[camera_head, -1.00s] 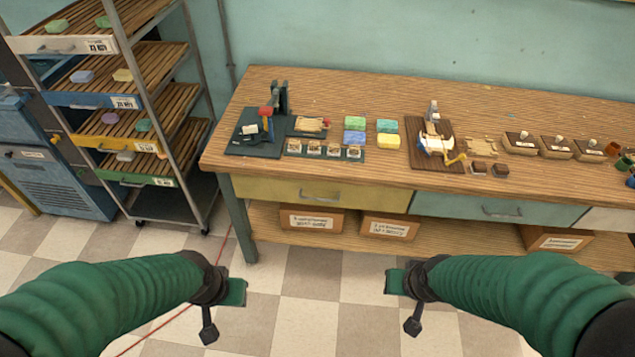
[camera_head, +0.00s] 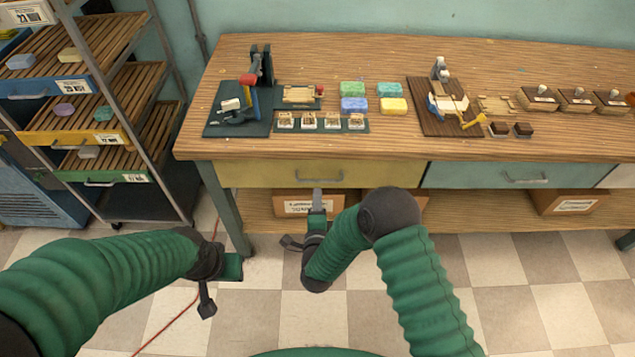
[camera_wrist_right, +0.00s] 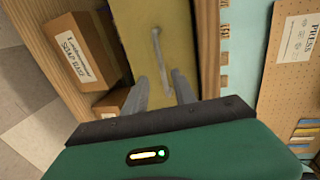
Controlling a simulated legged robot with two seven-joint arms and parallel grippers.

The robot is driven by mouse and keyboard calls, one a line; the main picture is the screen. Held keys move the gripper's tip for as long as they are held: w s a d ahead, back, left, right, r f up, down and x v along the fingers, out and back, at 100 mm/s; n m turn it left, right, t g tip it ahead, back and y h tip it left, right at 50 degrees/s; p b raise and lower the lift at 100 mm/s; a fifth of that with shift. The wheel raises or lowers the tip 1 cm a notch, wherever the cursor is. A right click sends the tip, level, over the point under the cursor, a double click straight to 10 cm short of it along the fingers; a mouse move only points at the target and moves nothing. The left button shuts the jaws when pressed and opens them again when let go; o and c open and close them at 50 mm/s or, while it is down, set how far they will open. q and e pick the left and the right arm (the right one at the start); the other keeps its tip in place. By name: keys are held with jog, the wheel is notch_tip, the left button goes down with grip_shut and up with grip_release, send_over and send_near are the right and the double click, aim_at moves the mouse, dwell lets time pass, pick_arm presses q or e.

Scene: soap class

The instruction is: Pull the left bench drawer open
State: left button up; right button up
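The left bench drawer (camera_head: 258,174) is the yellow front under the bench top, and it looks shut. Its grey bar handle (camera_head: 319,177) sits at the middle of the front. My right gripper (camera_head: 317,193) is just below and in front of the handle. In the right wrist view, the right gripper (camera_wrist_right: 160,82) has its two fingers spread apart, with the handle (camera_wrist_right: 156,48) reaching toward the gap between them on the yellow drawer front (camera_wrist_right: 132,28). Contact cannot be told. My left gripper (camera_head: 232,267) hangs at lower left, away from the bench; its fingers are not clear.
The blue drawer (camera_head: 470,175) is to the right. Labelled boxes (camera_head: 292,206) stand on the lower shelf under the yellow drawer. The wooden bench top (camera_head: 300,145) carries soaps and tools. A rack (camera_head: 150,140) stands at left. The floor in front is clear.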

aim_at(318, 180)
jog(key=b+x, duration=0.1)
jog(key=x, duration=0.8)
jog(key=shift+w+d, duration=0.2)
jog(key=shift+r, duration=0.1)
jog(key=shift+c, duration=0.3)
grip_shut()
jog(key=shift+s, duration=0.1)
jog(key=shift+f, duration=0.2)
